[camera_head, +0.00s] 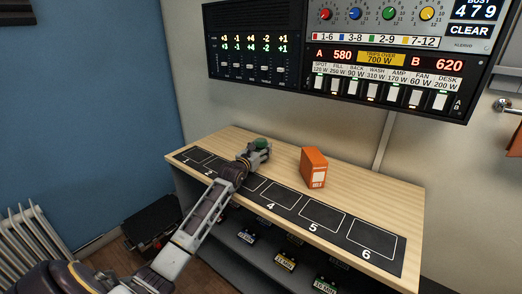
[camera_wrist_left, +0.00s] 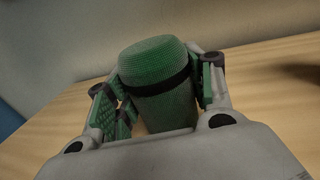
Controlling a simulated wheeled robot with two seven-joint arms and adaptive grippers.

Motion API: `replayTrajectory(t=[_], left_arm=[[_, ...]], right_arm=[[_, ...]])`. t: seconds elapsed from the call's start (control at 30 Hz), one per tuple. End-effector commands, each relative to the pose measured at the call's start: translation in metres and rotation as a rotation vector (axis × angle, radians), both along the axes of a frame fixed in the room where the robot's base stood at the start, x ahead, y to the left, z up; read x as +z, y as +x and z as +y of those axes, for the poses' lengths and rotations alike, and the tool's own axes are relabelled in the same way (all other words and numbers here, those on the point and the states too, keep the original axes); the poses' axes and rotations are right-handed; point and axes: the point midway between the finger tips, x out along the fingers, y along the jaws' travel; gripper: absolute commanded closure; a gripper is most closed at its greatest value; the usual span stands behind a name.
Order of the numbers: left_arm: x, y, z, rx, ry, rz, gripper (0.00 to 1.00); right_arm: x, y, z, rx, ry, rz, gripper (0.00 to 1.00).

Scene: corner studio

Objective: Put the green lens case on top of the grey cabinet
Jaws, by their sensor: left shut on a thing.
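The green lens case (camera_wrist_left: 155,85) is a rounded green cylinder with a dark band. In the left wrist view it stands between the two fingers of my left gripper (camera_wrist_left: 158,90), which is shut on it. I cannot tell whether the case touches the bench top. I see no grey cabinet that I can name with certainty. My right gripper is not in view.
An orange box (camera_head: 313,168) stands on the wooden bench (camera_head: 375,192), right of my left gripper. A black strip with numbered squares (camera_head: 322,218) runs along the front edge. Control panels (camera_head: 388,70) hang on the wall above. A shelf below holds several small tagged items.

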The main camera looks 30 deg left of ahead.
Motion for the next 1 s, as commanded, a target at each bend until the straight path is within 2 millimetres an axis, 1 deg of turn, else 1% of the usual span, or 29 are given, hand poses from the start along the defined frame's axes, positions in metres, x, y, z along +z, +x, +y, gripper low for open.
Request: replayTrajectory(t=[0.17,0.33,0.37,0.5,1.0], left_arm=[[0.0021,0.0001,0.0000,0.000,0.000,-0.003,0.79],[-0.0011,0.0001,-0.0001,0.000,0.000,-0.002,0.79],[-0.0018,0.0001,-0.0002,0.000,0.000,0.000,0.43],[-0.0016,0.0001,-0.0001,0.000,0.000,0.000,0.25],[0.0018,-0.0001,-0.0001,0.000,0.000,0.000,0.25]], right_arm=[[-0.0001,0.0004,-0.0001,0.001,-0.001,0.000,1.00],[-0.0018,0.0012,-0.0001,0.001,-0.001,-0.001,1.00],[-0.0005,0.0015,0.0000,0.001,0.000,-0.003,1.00],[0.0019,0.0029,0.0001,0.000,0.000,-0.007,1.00],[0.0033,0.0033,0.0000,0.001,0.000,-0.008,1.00]])
